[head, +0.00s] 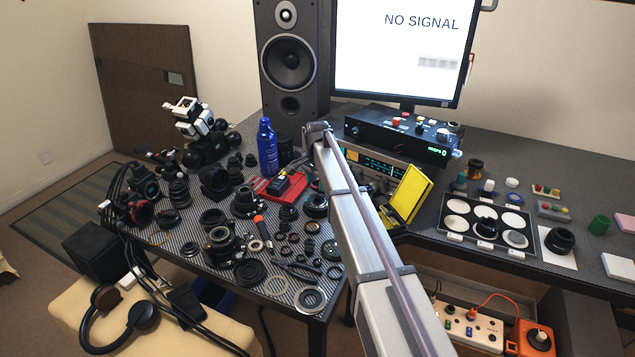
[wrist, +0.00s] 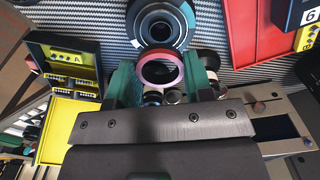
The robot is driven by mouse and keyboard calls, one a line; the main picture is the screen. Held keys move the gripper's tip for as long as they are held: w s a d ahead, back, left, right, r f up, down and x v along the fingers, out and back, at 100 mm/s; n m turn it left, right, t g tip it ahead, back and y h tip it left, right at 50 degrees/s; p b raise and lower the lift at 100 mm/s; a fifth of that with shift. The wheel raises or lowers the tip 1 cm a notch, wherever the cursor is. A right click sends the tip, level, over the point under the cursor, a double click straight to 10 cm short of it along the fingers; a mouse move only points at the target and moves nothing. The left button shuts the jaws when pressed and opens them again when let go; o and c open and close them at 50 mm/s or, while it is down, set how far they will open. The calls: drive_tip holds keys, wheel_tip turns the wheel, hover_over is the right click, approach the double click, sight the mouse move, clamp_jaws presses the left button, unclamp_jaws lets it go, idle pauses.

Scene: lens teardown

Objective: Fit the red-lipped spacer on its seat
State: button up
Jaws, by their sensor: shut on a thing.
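In the wrist view my gripper (wrist: 162,70) has its two teal fingers closed on the red-lipped spacer (wrist: 160,52), a dark ring with a pinkish-red rim. The spacer sits between the fingers, and through its opening I see dark round parts. Just beyond it is a round dark lens part (wrist: 160,24) with a grey and teal collar. The spacer looks apart from this part, but I cannot judge the gap. Which surface is the seat is not clear. In the head view my arm covers the gripper, and I cannot make out the spacer.
In the head view, many loose lens parts crowd the left table near a blue bottle (head: 267,147). A yellow panel (head: 408,193) stands right of my arm.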

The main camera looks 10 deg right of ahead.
sight(317, 201)
drive_tip(key=shift+f+b, duration=2.6)
drive_tip(key=shift+f, duration=0.2)
drive_tip(key=shift+f, duration=0.2)
drive_tip(key=o, duration=1.3)
drive_tip(key=shift+c, duration=0.2)
wheel_tip(317, 201, up, 7)
drive_tip(key=p, duration=0.6)
drive_tip(key=shift+r+p, duration=0.1)
drive_tip(key=shift+p, duration=0.3)
